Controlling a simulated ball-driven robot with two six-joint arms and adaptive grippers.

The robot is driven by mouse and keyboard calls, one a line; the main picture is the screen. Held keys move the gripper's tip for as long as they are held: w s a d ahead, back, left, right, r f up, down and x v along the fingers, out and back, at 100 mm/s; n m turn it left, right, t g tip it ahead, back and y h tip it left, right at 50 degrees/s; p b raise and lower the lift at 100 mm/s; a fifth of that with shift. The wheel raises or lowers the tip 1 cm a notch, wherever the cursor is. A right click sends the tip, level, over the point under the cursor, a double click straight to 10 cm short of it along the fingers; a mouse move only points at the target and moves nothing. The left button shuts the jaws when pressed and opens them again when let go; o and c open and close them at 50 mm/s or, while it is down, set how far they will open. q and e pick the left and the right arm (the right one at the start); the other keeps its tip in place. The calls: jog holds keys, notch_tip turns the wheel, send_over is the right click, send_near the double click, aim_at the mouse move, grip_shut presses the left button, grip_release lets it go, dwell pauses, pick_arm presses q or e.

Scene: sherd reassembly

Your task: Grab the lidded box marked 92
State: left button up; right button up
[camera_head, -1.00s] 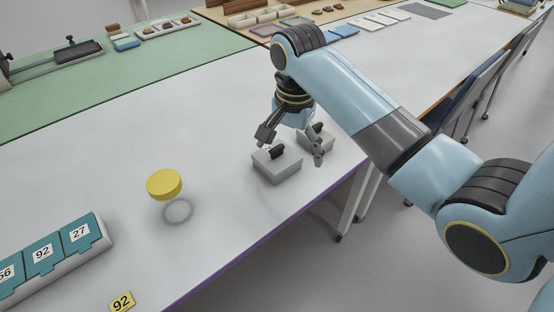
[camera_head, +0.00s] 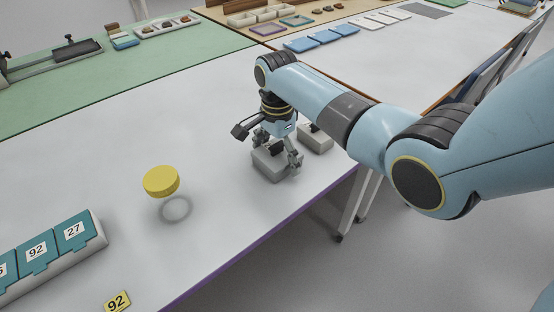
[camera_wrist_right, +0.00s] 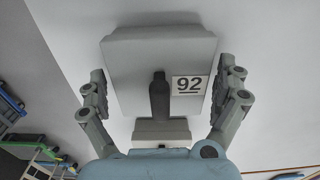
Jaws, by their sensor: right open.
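The grey lidded box (camera_head: 268,168) stands on the white table near its right edge, under my right gripper (camera_head: 276,152). In the right wrist view, the lid (camera_wrist_right: 132,85) has a dark upright handle (camera_wrist_right: 159,95) and a white label reading 92 (camera_wrist_right: 188,85). My right gripper (camera_wrist_right: 164,88) is open, with one finger on each side of the box. Gaps show between the fingers and the box in that view. The label is not readable in the head view. My left gripper is not in view.
A second grey box (camera_head: 318,142) stands just right and behind. A yellow rounded piece (camera_head: 161,180) is over a grey ring (camera_head: 176,209) to the left. A teal-topped rack (camera_head: 50,250) with numbers and a yellow 92 card (camera_head: 117,301) are at front left. Table between is clear.

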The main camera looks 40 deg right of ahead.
jog(key=shift+f, duration=0.45)
jog(key=shift+c, duration=0.4)
jog(key=c, duration=1)
jog(key=shift+r, duration=0.1)
